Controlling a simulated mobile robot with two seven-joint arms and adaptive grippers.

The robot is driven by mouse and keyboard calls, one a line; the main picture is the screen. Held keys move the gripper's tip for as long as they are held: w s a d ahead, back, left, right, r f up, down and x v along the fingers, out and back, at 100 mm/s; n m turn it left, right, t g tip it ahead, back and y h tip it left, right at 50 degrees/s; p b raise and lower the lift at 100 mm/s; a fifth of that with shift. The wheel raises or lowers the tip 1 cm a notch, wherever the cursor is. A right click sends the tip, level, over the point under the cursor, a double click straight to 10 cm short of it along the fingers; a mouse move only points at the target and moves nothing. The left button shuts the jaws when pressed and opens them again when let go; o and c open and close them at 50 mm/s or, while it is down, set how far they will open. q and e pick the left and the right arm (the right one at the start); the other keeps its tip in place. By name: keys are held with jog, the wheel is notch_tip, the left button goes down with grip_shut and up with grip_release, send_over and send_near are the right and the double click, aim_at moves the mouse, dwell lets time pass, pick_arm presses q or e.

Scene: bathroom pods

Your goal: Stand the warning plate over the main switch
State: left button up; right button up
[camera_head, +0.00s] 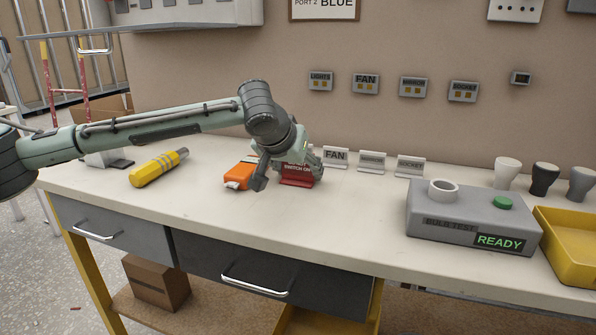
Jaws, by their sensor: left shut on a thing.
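The red warning plate (297,178) is at the back middle of the bench, with white lettering ending in "SWITCH ON". My left gripper (285,172) reaches down over it and is shut on it. The gripper hides part of the plate's upper area, and I cannot tell whether its foot touches the bench. No switch in view is legibly marked as the main switch. A small unlabelled grey unit (521,78) is on the wall at the right. My right gripper is not in view.
An orange device (240,175) lies just left of the plate. A yellow torch-like tool (158,168) lies farther left. Label stands, including FAN (335,157), line the back. A grey bulb tester (472,222) and yellow tray (570,246) occupy the right. The front middle is clear.

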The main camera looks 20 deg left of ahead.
pick_arm(q)
jog(key=shift+c, duration=1.2)
